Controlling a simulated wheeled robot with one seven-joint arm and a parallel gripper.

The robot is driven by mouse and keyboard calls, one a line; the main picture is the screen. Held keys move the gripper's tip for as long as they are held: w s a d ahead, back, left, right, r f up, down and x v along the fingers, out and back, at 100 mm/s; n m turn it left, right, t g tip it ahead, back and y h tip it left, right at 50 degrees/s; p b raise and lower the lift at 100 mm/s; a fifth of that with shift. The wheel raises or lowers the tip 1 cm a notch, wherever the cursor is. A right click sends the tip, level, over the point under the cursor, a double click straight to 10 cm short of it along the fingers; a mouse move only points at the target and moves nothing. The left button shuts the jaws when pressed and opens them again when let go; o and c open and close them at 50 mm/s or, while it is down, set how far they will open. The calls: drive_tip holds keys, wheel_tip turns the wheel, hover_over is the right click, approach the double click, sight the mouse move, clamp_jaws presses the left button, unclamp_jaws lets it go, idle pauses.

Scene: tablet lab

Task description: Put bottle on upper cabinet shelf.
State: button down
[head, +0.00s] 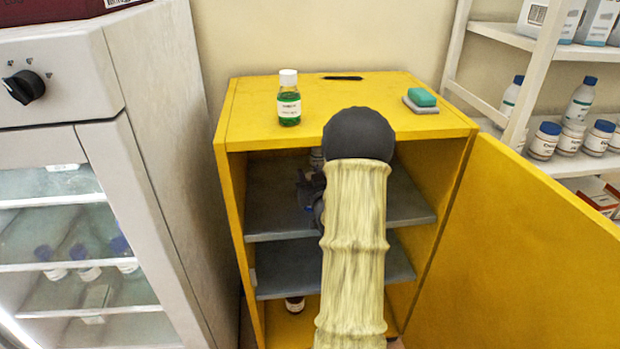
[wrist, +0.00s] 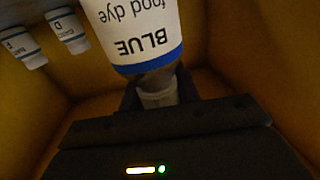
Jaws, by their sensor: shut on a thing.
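A bottle labelled "BLUE food dye" (wrist: 140,32), white label with a blue band, fills the top of the wrist view, its lettering upside down. My gripper (wrist: 158,90) is shut on its narrow neck end. In the head view my gripper (head: 312,195) is inside the open yellow cabinet (head: 228,165), over the grey upper shelf (head: 268,210), largely hidden by my arm. A pale bottle shape shows beside it under the cabinet top; I cannot tell if it is the held one. Whether the held bottle touches the shelf is hidden.
Two small labelled bottles (wrist: 66,30) stand at the left in the wrist view. A green bottle (head: 289,100) and a sponge (head: 421,97) are on the cabinet top. A lower shelf (head: 280,280) lies below. The open door (head: 530,260) is at right, a glass-fronted unit (head: 70,230) at left.

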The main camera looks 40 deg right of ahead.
drive_tip(key=shift+f, duration=0.25)
drive_tip(key=shift+f, duration=0.1)
drive_tip(key=c, duration=1)
unclamp_jaws()
drive_tip(key=shift+r, duration=0.2)
drive_tip(key=v, duration=1.2)
drive_tip(key=shift+a+f, duration=0.1)
